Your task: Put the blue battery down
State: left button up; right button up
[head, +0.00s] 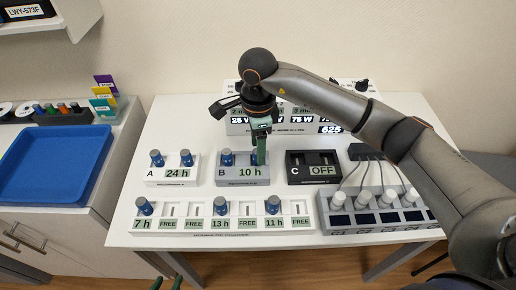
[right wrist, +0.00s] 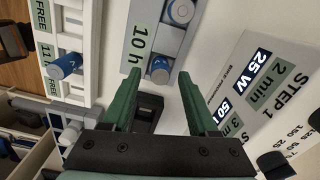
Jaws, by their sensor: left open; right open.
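Several blue batteries stand in slots on the table. Block B (head: 233,182), showing 10 h, holds one battery (head: 227,157) in its left slot and another in its right slot, mostly hidden by my right gripper (head: 262,158) in the head view. In the right wrist view that right-slot battery (right wrist: 159,69) stands between the two green fingertips of my right gripper (right wrist: 161,76), with gaps at both sides; the fingers are open. The other battery of block B (right wrist: 180,12) is further up there. My left gripper (head: 166,284) shows only its green fingertips at the bottom edge, apart.
Block A (head: 172,180) shows 24 h with two batteries. Dark block C (head: 313,172) shows OFF. A front rack (head: 190,223) has batteries and FREE slots. A grey rack (head: 375,218) with white-topped cells and cables stands right. A step panel (head: 238,126) is behind; a blue tray (head: 55,165) lies left.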

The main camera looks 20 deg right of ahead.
notch_tip(320, 180, up, 11)
jog(key=shift+f, duration=0.2)
